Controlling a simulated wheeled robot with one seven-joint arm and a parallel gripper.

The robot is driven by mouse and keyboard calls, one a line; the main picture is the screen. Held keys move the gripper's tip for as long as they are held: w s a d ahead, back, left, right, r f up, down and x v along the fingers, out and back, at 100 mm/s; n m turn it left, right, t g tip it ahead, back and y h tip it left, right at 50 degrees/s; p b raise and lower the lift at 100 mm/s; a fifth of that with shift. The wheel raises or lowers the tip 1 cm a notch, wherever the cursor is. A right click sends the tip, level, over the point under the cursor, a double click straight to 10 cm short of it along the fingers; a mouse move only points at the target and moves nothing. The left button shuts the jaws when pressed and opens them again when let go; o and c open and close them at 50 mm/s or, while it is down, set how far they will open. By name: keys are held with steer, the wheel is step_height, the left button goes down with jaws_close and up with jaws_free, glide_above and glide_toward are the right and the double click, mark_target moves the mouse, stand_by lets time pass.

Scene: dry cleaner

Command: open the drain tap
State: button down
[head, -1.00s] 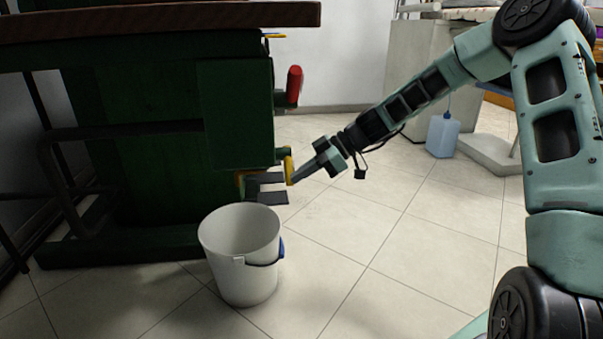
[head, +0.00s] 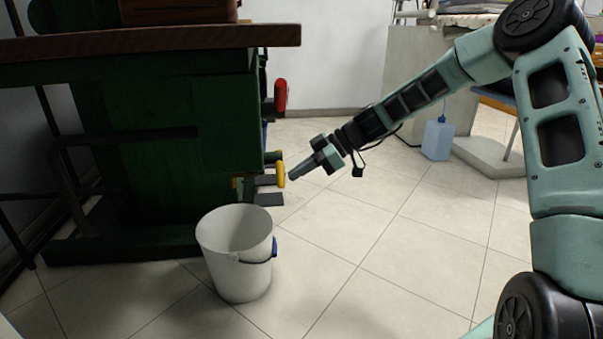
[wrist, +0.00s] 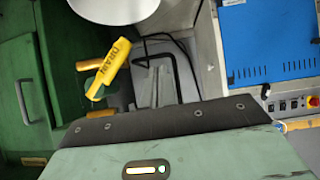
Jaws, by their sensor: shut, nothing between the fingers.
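The drain tap's yellow lever (head: 281,174) stands out from the green machine, roughly upright, just above and behind the bucket. In the wrist view the lever (wrist: 108,68) shows lettering that reads DRAIN and is tilted, left of my fingers. My gripper (head: 291,178) is shut and empty, with its tips just right of the lever in the head view. The fingers (wrist: 155,88) also show in the wrist view, with a gap between them and the lever. Whether the tips touch the lever is hard to tell in the head view.
A white bucket (head: 234,262) with a blue grip stands on the tiles below the tap. A red handle (head: 280,95) sticks out higher on the green machine (head: 160,150). A blue-white jug (head: 438,138) stands at the back. Tiled floor on the right is clear.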

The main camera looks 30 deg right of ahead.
steer(key=s+d+r+p, duration=0.3)
steer(key=s+d+p, duration=0.1)
steer(key=s+d, duration=0.1)
steer(key=shift+s+d+r, duration=0.25)
steer(key=shift+d, duration=0.3)
